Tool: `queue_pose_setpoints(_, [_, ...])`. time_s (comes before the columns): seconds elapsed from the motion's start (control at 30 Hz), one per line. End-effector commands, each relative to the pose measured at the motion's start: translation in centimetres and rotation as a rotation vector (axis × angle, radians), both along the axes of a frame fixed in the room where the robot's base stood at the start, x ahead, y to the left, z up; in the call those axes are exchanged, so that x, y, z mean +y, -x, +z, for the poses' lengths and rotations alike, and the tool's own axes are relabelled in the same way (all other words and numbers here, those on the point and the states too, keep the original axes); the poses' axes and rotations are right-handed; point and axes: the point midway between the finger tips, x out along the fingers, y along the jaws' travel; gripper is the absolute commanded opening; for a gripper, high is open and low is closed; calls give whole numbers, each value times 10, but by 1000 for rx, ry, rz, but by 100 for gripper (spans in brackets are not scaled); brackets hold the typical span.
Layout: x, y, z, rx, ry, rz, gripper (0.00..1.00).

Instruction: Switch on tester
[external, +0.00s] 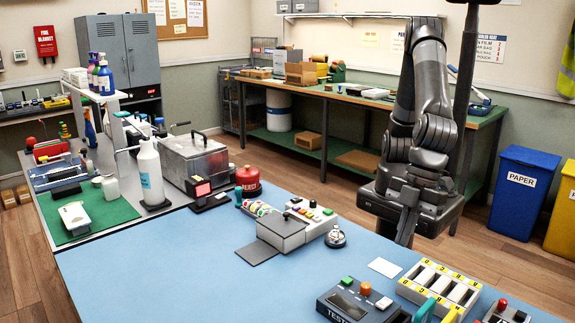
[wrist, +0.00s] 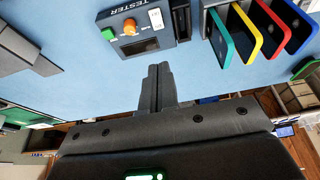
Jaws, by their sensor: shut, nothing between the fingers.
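The tester (external: 350,303) is a dark box at the front edge of the external view, partly cut off, lettered "TESTER". It carries a green button (external: 347,281), an orange knob (external: 365,288) and a white switch or button (external: 384,303). In the wrist view the tester (wrist: 122,43) is upside down at the top, with a dark screen below the knob (wrist: 129,27). My gripper (external: 405,238) hangs beyond the blue table's far edge, apart from the tester. Its fingers (wrist: 158,70) are shut and empty in the wrist view. Whether the tester is lit cannot be told.
Beside the tester is a white rack (external: 440,283) with yellow labels, and coloured upright panels (wrist: 245,35) show in the wrist view. A silver bell (external: 335,237) and a grey lidded box (external: 282,231) stand left. The blue tabletop (external: 200,265) is clear at front left.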

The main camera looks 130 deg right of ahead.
Motion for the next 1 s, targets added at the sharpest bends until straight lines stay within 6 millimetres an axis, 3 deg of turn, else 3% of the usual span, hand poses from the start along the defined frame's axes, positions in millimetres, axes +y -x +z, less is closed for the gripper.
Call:
queue_pose_setpoints(0.17, [0, -5, -16, 2, 2, -1, 0])
queue_pose_setpoints(0.7, [-1, -36, -115, 2, 2, -1, 0])
queue_pose_setpoints(1.0, [0, -39, -133, 0, 0, -1, 0])
